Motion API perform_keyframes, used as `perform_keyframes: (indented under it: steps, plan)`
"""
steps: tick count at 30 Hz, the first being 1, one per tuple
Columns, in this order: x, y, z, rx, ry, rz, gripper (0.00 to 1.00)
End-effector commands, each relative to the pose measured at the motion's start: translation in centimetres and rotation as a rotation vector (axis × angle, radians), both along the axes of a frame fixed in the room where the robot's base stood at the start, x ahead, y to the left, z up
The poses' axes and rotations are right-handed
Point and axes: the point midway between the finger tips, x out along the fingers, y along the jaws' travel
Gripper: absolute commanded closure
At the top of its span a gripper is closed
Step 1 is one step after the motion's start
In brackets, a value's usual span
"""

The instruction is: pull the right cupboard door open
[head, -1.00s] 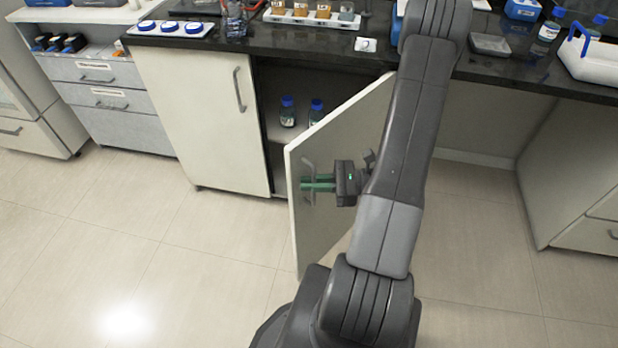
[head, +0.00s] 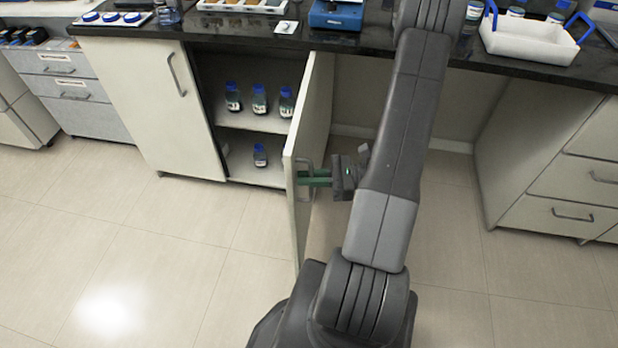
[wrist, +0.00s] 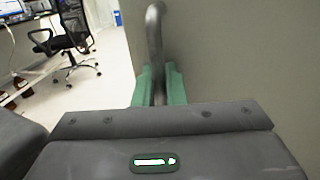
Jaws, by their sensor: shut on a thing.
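The right cupboard door (head: 317,128) stands swung far out from the cupboard, roughly at a right angle to its front. Its bar handle (wrist: 154,42) shows large in the wrist view, on the door's outer face. My gripper (head: 308,178) has its green fingers closed around this handle. In the wrist view my gripper (wrist: 158,88) has one finger on each side of the bar. The left cupboard door (head: 150,105) is closed, with its own handle (head: 176,75).
The dark counter (head: 230,33) overhangs the cupboard. Drawers (head: 560,185) stand at the right. The floor (head: 170,260) in front is clear.

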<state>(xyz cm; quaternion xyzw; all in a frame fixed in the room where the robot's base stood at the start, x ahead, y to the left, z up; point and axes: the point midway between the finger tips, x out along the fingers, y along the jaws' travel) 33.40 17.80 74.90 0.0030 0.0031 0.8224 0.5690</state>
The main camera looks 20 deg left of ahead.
Motion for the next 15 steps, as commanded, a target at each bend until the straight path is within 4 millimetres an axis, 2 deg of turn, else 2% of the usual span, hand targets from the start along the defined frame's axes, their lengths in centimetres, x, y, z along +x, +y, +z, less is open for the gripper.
perform_keyframes:
  steps: [14,15]
  plan:
    - [-0.10,0.00,-0.09,-0.003,0.001,0.009,1.00]
    - [-0.09,0.00,-0.08,-0.003,0.001,0.009,0.85]
